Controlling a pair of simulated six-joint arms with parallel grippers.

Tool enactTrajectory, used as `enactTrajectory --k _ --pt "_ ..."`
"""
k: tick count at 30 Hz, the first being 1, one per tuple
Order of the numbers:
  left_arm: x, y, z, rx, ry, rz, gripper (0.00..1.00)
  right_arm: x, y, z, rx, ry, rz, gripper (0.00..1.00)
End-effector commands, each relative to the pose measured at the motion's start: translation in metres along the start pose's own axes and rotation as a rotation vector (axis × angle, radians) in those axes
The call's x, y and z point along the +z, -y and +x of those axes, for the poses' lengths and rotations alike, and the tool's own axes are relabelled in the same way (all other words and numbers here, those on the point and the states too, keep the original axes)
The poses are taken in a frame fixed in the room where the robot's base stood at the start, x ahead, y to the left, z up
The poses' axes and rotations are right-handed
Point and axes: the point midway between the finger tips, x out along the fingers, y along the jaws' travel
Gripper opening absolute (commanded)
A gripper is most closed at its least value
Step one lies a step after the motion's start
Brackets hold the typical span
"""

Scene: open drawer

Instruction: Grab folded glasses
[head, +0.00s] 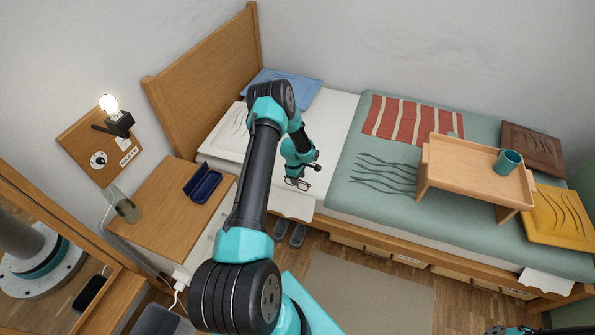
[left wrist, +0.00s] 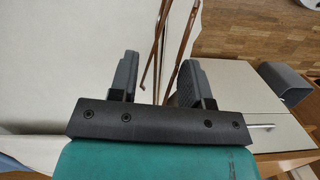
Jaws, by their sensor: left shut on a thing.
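The folded glasses (head: 298,184) have thin brown frames and hang at my left gripper (head: 297,177), in front of the bed's white sheet. In the left wrist view the brown frame parts (left wrist: 155,50) run up between the two dark fingers of my left gripper (left wrist: 153,78). Only a dark and teal piece of my right arm (head: 512,330) shows at the bottom right edge. Its fingers cannot be made out.
An open dark blue case (head: 203,185) lies on the wooden nightstand (head: 160,215) at the left. The bed's headboard (head: 205,80) stands behind it. A tray table (head: 478,165) with a teal mug (head: 508,162) is on the bed. Slippers (head: 297,236) lie on the floor.

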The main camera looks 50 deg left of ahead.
Motion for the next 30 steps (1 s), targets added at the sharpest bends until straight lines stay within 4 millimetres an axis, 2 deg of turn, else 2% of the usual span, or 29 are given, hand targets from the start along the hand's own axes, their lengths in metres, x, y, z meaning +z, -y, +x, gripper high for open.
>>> enactTrajectory --k 4,12,25,26,30 --pt "0.012 0.023 -0.001 -0.003 0.002 0.002 0.22 0.0 0.0 0.0 0.0 0.0 0.0 0.21" --pt "0.019 0.037 -0.001 -0.001 -0.004 0.0 0.22 0.0 0.0 0.0 0.0 0.0 0.0 0.21" --pt "0.023 0.042 -0.001 0.0 0.0 0.0 0.22 0.0 0.0 0.0 0.0 0.0 0.0 0.21" --pt "0.023 0.042 -0.001 0.0 0.0 0.0 0.18 0.0 0.0 0.0 0.0 0.0 0.0 0.21" --pt "0.023 0.042 -0.001 0.0 0.0 0.0 0.18 0.0 0.0 0.0 0.0 0.0 0.0 0.21"
